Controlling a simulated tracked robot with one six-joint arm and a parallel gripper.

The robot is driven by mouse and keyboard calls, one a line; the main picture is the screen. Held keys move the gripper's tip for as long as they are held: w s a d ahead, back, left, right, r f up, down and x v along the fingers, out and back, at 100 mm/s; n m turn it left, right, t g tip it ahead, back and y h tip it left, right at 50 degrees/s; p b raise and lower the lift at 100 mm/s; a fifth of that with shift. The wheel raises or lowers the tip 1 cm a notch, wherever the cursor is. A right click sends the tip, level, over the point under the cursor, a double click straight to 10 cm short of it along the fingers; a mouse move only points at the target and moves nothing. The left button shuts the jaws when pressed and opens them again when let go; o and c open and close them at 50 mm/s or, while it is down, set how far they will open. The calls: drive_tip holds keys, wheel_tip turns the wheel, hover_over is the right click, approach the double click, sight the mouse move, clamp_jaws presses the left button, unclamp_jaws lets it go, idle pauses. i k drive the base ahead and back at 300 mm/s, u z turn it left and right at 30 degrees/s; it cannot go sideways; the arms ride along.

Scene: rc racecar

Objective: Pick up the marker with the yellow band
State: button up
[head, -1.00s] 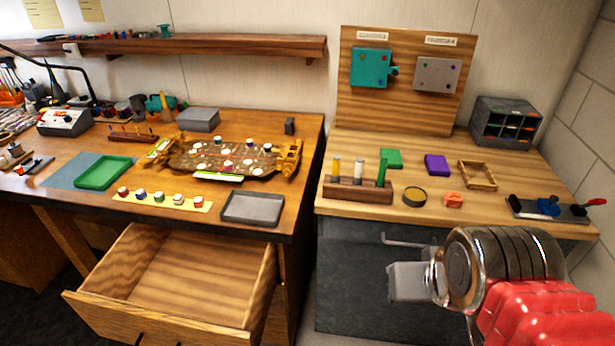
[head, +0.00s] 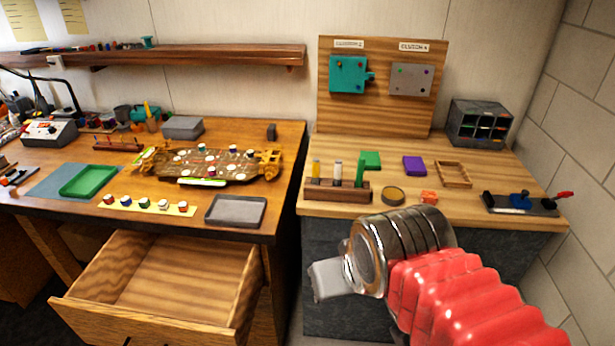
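The marker with the yellow band (head: 316,170) stands upright in the left end of a dark wooden holder (head: 334,192) on the right bench. A marker with a white upper part (head: 337,174) stands beside it, and a green one (head: 360,175) stands at the holder's right end. My gripper (head: 322,281) is in front of the bench and below the holder, apart from the markers. Its pale grey end points left. The fingers cannot be made out, so I cannot tell whether it is open or shut.
An open drawer (head: 160,278) juts from the left bench. Near the holder are a round dark-rimmed disc (head: 393,196), an orange piece (head: 429,197), a purple block (head: 414,166) and a wooden frame (head: 454,174). A lever fixture (head: 520,203) sits at the bench's right end.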

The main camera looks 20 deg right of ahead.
sight(315, 160)
drive_tip(key=z, duration=0.05)
drive_tip(key=i, duration=1)
drive_tip(key=u, duration=0.05)
